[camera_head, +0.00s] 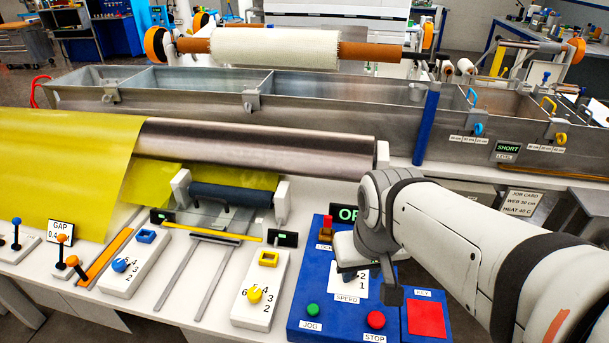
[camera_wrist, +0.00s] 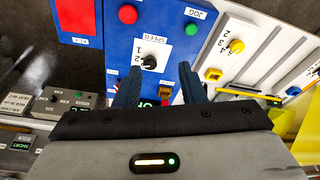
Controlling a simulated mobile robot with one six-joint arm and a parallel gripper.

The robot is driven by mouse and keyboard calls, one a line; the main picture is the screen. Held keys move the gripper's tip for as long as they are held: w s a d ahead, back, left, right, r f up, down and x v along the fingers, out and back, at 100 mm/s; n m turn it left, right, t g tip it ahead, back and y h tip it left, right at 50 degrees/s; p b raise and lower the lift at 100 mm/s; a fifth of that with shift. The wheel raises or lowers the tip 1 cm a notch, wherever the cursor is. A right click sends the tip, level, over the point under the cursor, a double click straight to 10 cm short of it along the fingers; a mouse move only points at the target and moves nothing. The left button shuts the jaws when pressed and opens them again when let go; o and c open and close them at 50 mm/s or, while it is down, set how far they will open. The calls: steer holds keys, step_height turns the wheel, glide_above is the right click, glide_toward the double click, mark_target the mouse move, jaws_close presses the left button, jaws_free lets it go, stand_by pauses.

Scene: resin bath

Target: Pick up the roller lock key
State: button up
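My gripper (camera_wrist: 160,80) is above the blue control panel (camera_head: 306,318), its two dark fingers apart with nothing between them. In the head view the gripper (camera_head: 370,278) hangs over the speed dial area. In the wrist view that spot is partly hidden between the fingers. A bare red square pad (camera_head: 427,318), also in the wrist view (camera_wrist: 76,15), has a label beside it that seems to read KEY.
The panel bears a green jog button (camera_head: 312,310), a red stop button (camera_head: 376,320) and a black speed knob (camera_wrist: 149,62). A display (camera_head: 346,213) stands behind. White switch blocks (camera_head: 262,290) lie left. A steel roller (camera_head: 260,145) and yellow sheet (camera_head: 60,170) lie farther back.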

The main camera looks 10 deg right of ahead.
steer(key=shift+o, duration=0.8)
steer(key=shift+w, duration=0.15)
steer(key=shift+o, duration=0.2)
steer(key=w+f+m+b, duration=0.1)
steer(key=w+f, duration=0.1)
steer(key=w, duration=0.8)
steer(key=shift+d+m+h+b, duration=0.3)
steer(key=shift+d+h, duration=0.1)
steer(key=m+t+b, duration=0.2)
glide_toward(328, 217)
step_height(328, 217, down, 2)
steer(key=shift+h, duration=0.3)
steer(key=x, duration=0.9)
steer(key=shift+w+a+f, duration=0.1)
steer(key=shift+w, duration=0.3)
jaws_close()
